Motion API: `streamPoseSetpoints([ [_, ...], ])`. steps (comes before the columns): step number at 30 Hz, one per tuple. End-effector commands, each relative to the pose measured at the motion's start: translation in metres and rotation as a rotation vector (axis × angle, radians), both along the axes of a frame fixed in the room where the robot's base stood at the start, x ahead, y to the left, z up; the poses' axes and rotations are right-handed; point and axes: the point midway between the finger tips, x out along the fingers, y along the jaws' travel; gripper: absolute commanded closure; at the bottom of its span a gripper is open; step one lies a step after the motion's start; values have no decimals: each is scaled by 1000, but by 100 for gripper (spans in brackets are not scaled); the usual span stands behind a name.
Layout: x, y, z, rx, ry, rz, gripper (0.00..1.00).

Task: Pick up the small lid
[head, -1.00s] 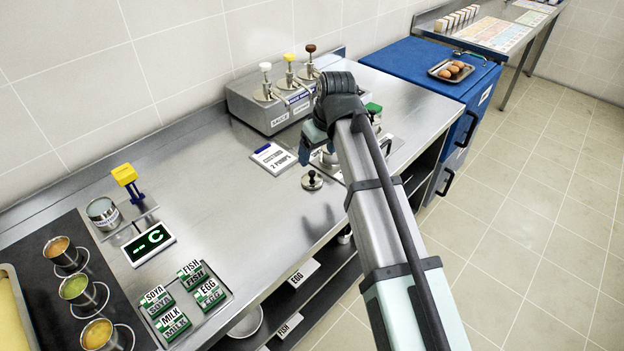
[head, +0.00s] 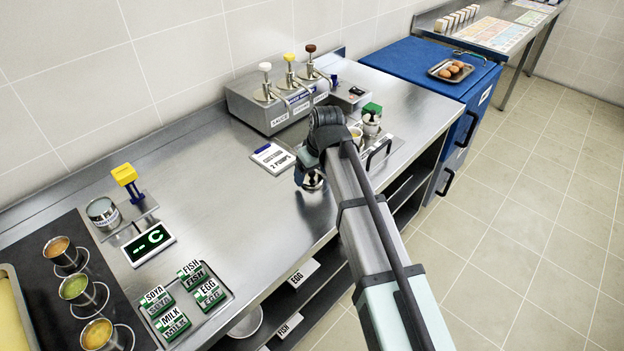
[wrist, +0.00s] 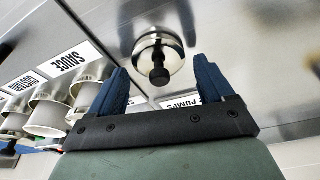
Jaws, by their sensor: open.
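The small lid (wrist: 152,50), round, shiny metal with a black knob, lies on the steel counter in the wrist view. In the head view the lid (head: 314,184) is partly hidden by my gripper and arm. My gripper (wrist: 160,68) is open, with one blue finger to each side of the lid's black knob in the picture. Nothing is held. In the head view my gripper (head: 309,176) is low over the lid; I cannot tell the exact height left above the knob.
A "2 PUMPS" card (head: 272,157) lies just left of my gripper. The pump dispenser (head: 270,108) stands behind it. A tray with cups and a black handle (head: 378,150) is to the right.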

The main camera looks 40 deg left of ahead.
Motion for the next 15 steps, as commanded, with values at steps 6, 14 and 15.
streamPoseSetpoints([
  [6, 1, 2, -9, 1, -1, 0, 19],
  [14, 1, 2, -8, 1, 0, 0, 32],
  [15, 1, 2, -8, 1, 0, 0, 36],
])
